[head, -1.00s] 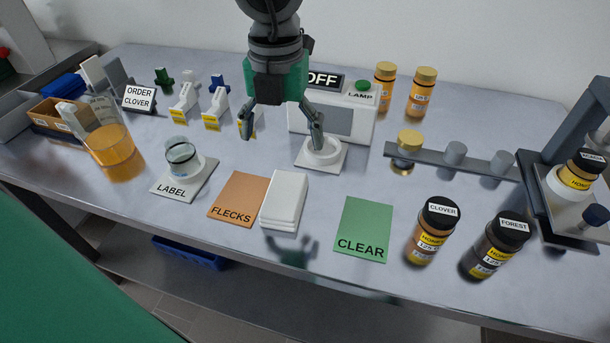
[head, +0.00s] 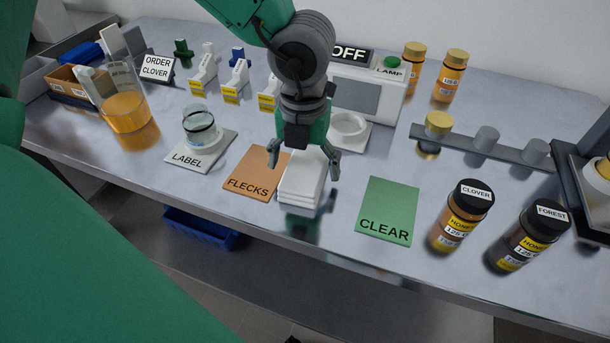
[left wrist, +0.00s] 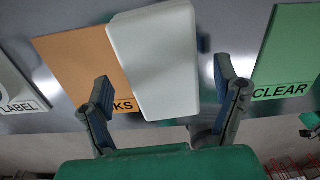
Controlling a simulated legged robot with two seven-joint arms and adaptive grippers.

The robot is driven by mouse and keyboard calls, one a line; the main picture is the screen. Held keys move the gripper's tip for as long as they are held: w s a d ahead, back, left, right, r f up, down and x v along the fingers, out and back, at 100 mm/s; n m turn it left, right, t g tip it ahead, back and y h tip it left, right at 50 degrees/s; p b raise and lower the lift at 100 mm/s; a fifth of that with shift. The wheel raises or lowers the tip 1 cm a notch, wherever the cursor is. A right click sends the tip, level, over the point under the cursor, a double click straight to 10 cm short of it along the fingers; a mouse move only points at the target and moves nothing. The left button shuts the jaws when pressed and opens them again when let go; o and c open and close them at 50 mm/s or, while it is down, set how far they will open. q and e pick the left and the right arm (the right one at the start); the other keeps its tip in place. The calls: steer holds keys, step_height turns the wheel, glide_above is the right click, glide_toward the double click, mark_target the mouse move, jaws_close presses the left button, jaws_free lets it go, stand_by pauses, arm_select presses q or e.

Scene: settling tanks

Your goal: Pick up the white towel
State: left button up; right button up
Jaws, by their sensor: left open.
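The white towel (head: 300,186) is a folded stack on the metal table, between the orange FLECKS card and the green CLEAR card. In the left wrist view the towel (left wrist: 156,60) lies between the two fingers, farther out than their tips. My left gripper (head: 306,166) is open above the towel, its fingers toward the towel's two long sides. In the left wrist view the gripper (left wrist: 163,85) shows a clear gap between each finger and the towel. Whether the fingers are down at towel height cannot be told. My right gripper is not in view.
The FLECKS card (head: 252,172) lies just left of the towel and the CLEAR card (head: 388,208) lies to the right. Honey jars (head: 461,216) stand at the right. The table's front edge is near.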

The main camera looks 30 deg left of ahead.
mark_target(306, 167)
arm_select(q)
steer(key=shift+a+f, duration=0.1)
steer(key=shift+f, duration=0.3)
steer(key=shift+r, duration=0.15)
steer(key=shift+d, duration=0.4)
steer(key=c, duration=1.3)
steer(key=shift+a+r, duration=0.1)
steer(key=shift+r, duration=0.1)
step_height(306, 167, up, 9)
steer(key=p, duration=0.3)
steer(key=shift+f, duration=0.15)
steer(key=shift+r, duration=0.5)
